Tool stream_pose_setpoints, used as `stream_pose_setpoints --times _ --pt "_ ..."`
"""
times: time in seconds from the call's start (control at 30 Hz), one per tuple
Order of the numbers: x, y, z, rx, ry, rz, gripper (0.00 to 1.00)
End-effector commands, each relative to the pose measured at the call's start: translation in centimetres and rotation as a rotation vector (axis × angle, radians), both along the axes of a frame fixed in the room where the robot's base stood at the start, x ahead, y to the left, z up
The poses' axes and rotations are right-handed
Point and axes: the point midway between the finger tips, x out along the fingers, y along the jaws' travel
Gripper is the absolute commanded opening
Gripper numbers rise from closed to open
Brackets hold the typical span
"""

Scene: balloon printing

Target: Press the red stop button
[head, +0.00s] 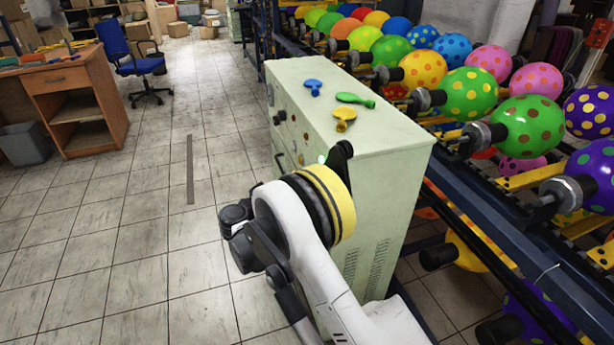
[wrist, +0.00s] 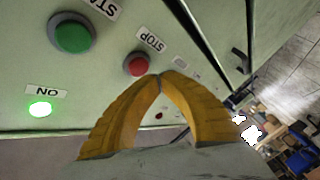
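The red stop button (wrist: 136,64) is round, in a grey ring, on the pale green cabinet panel (wrist: 100,105) in the wrist view. A label reading STOP (wrist: 151,40) is beside it. My gripper (wrist: 160,77) has its two yellow fingers shut together with nothing between them. In the wrist picture its tips are just to the lower right of the red button. I cannot tell whether they touch the panel. In the head view my arm is in front of the cabinet (head: 385,190); the button cannot be made out and the gripper is mostly hidden.
A large green button (wrist: 73,34) and a lit green ON lamp (wrist: 40,109) are on the same panel. Deflated balloons (head: 355,99) lie on the cabinet top. A rack of balloons (head: 467,93) runs along the right. Tiled floor (head: 130,240) on the left is mostly clear.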

Motion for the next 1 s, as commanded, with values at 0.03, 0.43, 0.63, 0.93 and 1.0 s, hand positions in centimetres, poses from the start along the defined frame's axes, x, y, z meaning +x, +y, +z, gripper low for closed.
stream_pose_setpoints --times 0.03,0.43,0.63,0.93,1.0 --pt "-0.1 0.2 0.0 0.0 0.0 0.001 0.0" --pt "-1.2 4.1 0.0 0.0 0.0 0.001 0.0" --pt "-1.6 5.7 0.0 0.0 0.0 0.0 0.0" --pt "-1.6 5.7 0.0 0.0 0.0 0.0 0.0" --pt "-1.6 5.7 0.0 0.0 0.0 0.0 0.0"
